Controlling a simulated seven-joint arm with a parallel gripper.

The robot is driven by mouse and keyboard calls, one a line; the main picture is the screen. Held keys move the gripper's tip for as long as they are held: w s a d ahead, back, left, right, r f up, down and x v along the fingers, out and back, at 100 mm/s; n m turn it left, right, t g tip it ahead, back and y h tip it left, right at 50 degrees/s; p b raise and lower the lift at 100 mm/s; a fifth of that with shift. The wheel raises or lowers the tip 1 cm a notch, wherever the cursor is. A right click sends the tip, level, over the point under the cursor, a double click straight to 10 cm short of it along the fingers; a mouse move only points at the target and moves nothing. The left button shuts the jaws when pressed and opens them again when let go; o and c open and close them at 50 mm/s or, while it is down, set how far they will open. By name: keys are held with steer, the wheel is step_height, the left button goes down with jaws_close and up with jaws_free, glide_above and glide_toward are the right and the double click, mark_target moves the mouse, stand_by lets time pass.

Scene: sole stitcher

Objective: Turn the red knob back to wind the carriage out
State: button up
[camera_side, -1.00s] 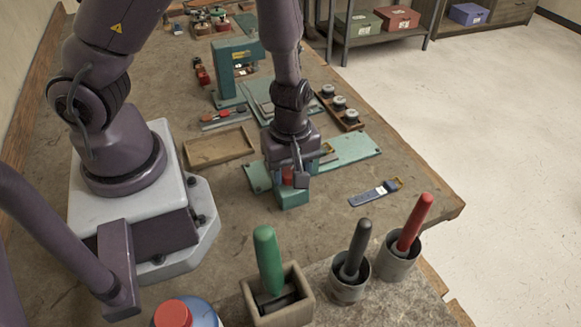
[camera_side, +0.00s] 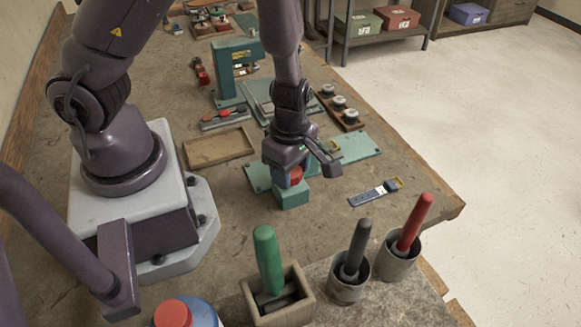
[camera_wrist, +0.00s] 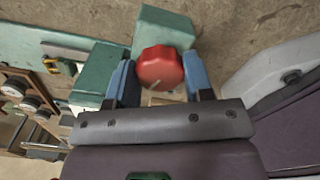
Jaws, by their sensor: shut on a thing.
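The red knob (camera_wrist: 160,68) sits on top of a teal block (camera_wrist: 163,25) in the wrist view, with a pale mark on its face. In the side view the knob (camera_side: 296,174) shows partly under my gripper (camera_side: 291,178), above the teal block (camera_side: 291,196). My gripper (camera_wrist: 160,75) is shut on the red knob, one blue finger on each side of it. The teal base plate (camera_side: 354,151) extends to the right behind the gripper. The carriage is largely hidden by my wrist, so I cannot tell its position.
A green-handled tool (camera_side: 267,250), a black-handled tool (camera_side: 357,245) and a red-handled tool (camera_side: 414,218) stand in holders at the front. A blue strap-like item (camera_side: 374,193) lies to the right. A shallow wooden tray (camera_side: 218,147) lies left, and a spool rack (camera_side: 341,108) behind.

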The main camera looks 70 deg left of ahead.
steer(key=n, duration=0.5)
steer(key=shift+n, duration=0.3)
steer(key=n, duration=2.9)
steer(key=shift+n, duration=2.5)
